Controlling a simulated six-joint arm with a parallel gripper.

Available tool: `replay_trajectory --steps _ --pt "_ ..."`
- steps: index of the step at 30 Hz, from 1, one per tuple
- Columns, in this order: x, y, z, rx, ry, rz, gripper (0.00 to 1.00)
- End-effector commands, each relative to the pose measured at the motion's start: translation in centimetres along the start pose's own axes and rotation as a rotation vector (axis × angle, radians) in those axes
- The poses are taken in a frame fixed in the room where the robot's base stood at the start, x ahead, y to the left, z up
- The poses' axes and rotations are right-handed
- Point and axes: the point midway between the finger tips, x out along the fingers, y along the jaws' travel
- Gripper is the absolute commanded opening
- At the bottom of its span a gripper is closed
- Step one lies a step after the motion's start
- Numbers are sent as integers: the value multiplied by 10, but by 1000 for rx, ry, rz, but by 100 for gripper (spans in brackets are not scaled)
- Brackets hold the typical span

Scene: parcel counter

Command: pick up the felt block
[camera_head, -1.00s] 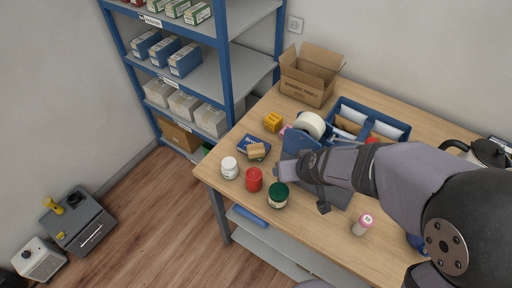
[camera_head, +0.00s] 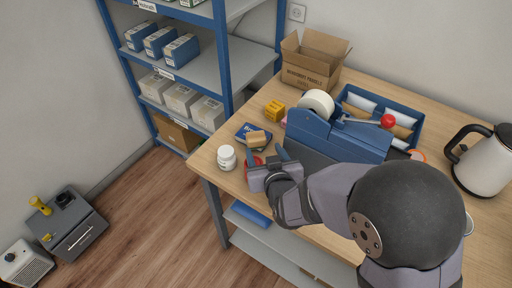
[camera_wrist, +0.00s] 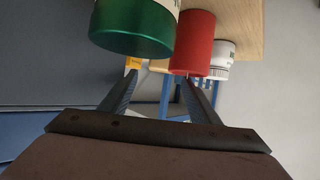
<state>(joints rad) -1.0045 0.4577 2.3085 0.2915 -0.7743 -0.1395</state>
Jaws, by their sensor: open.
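A small tan block (camera_head: 257,138), which looks like the felt block, lies on a flat dark blue box (camera_head: 240,130) near the table's left edge. My gripper (camera_head: 266,157) is open and empty, just in front of the block in the head view and apart from it. In the wrist view the gripper (camera_wrist: 160,78) has its fingers spread, with nothing between them. A red container (camera_wrist: 193,43) and a green-lidded jar (camera_wrist: 132,28) are close beyond the fingers. The felt block cannot be made out for certain in the wrist view.
A white jar (camera_head: 227,157) stands left of my gripper. A yellow block (camera_head: 275,111) sits behind the box. A blue tape dispenser (camera_head: 335,135) stands to the right, with a cardboard box (camera_head: 312,62) behind and a kettle (camera_head: 487,160) far right. A blue shelf rack (camera_head: 220,60) is behind left.

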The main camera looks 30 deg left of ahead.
Motion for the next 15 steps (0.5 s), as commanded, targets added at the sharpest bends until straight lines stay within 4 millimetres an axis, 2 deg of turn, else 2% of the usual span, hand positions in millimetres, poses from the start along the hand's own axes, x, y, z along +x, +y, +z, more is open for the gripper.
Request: replay_trajectory --steps 1,10,15 --pt "1 -1 6 5 13 -2 56" --pt "0 -2 5 21 41 -5 56" --pt "7 -2 5 21 38 -4 56"
